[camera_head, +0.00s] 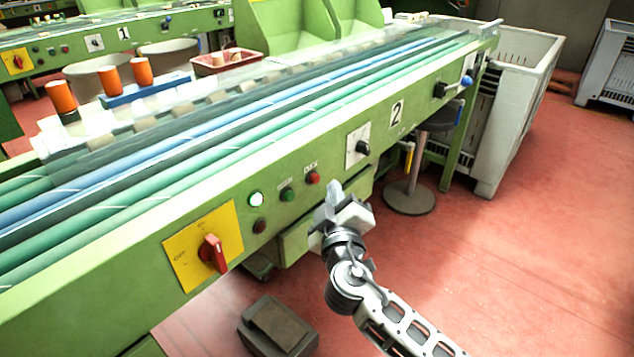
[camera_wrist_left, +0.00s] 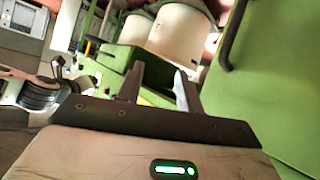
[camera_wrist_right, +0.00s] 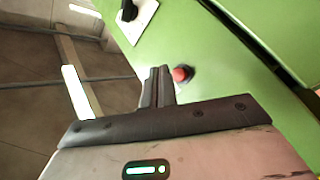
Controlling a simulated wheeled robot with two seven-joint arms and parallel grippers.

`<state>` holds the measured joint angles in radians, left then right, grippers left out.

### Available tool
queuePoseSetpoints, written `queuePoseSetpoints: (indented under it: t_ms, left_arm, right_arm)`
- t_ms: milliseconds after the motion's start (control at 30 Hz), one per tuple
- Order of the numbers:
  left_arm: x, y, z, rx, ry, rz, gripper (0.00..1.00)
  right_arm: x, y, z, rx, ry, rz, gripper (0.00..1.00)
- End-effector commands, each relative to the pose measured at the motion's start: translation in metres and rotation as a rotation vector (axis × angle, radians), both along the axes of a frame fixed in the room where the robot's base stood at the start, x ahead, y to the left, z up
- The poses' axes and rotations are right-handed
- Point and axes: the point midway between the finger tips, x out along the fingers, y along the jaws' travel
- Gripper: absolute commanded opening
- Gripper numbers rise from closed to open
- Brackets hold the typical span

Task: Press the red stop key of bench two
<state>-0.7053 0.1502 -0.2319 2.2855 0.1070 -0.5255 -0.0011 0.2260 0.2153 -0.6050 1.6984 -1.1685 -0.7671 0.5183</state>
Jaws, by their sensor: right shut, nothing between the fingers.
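The red key (camera_head: 312,177) sits on the green front panel of bench two, right of a green key (camera_head: 288,195). It also shows in the right wrist view as a red round cap (camera_wrist_right: 182,74). My right gripper (camera_head: 334,190) is just below and right of it in the head view, in front of the panel. In the right wrist view my shut, empty fingers (camera_wrist_right: 160,72) point close beside the cap, with a small gap in the picture; contact cannot be told. My left gripper (camera_wrist_left: 158,80) shows only in its wrist view, its fingers apart and empty.
On the same panel are a white lamp (camera_head: 256,199), a dark red key (camera_head: 259,226), a red rotary switch (camera_head: 212,254) on yellow and a black selector (camera_head: 362,147). A stool (camera_head: 410,197) and a grey crate (camera_head: 515,110) stand right. The red floor is mostly clear.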

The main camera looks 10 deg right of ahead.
Motion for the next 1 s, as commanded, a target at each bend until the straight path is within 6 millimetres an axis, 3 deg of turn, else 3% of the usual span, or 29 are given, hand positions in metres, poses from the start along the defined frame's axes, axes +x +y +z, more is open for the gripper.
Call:
queuePoseSetpoints:
  t_ms: [167,1000]
  left_arm:
    - [0.0018,-0.004,-0.0127,0.0,0.024,-0.011,0.36]
    - [0.0034,-0.0036,-0.0097,0.001,0.015,-0.013,0.36]
  right_arm:
    - [0.0071,0.0056,0.0001,0.001,-0.002,0.0,0.0]
    - [0.0078,0.0064,0.0005,0.001,-0.001,0.001,0.0]
